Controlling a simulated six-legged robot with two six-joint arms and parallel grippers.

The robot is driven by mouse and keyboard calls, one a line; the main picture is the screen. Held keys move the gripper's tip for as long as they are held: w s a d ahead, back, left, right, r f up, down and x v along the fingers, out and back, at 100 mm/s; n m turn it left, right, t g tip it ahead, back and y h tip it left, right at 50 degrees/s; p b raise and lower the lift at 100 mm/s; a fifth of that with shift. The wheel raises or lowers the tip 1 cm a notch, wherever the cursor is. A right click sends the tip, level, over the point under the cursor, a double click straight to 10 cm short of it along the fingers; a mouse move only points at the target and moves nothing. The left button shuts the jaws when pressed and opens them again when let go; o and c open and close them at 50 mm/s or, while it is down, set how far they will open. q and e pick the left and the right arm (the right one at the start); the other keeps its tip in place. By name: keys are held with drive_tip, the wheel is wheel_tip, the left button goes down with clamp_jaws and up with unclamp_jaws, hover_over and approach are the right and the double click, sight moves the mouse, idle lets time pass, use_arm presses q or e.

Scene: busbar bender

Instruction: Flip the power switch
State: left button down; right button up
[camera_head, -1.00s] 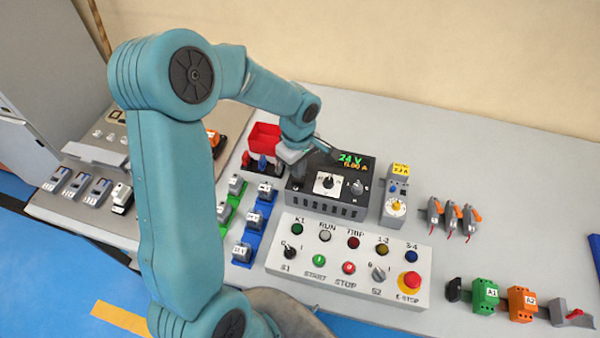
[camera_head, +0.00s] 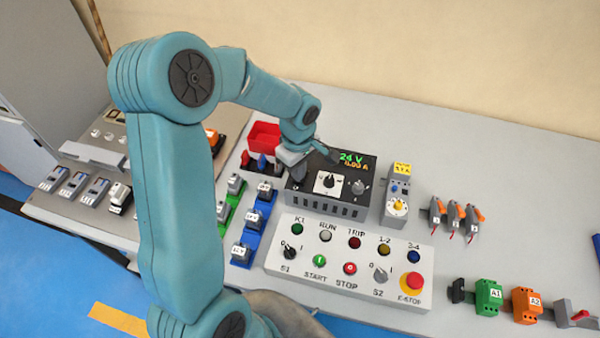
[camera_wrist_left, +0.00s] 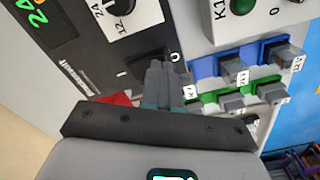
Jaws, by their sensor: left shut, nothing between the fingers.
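The black power supply (camera_head: 325,185) stands at the middle of the bench, with a lit "24 V" display (camera_head: 352,159). The left wrist view shows part of its front (camera_wrist_left: 110,58), with a dark switch (camera_wrist_left: 150,66) beside a white "0" mark. My left gripper (camera_head: 291,170) is shut and empty at the supply's left end. Its fingertips (camera_wrist_left: 166,78) appear right at the switch and cover part of it. I cannot tell whether they touch it or which way it is set. My right gripper is not in view.
A white control panel (camera_head: 345,262) with lamps, knobs and an E-stop (camera_head: 412,283) stands in front of the supply. A red bin (camera_head: 264,136) and terminal blocks on blue and green rails (camera_head: 250,232) are left. Bench space at the back right is clear.

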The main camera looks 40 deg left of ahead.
use_arm(q)
drive_tip(key=shift+f, duration=0.3)
drive_tip(key=shift+r, duration=0.1)
drive_tip(key=shift+r+p, duration=1.8)
drive_tip(key=shift+r, duration=1.75)
drive_tip(key=shift+f, duration=0.1)
drive_tip(key=shift+s, duration=0.15)
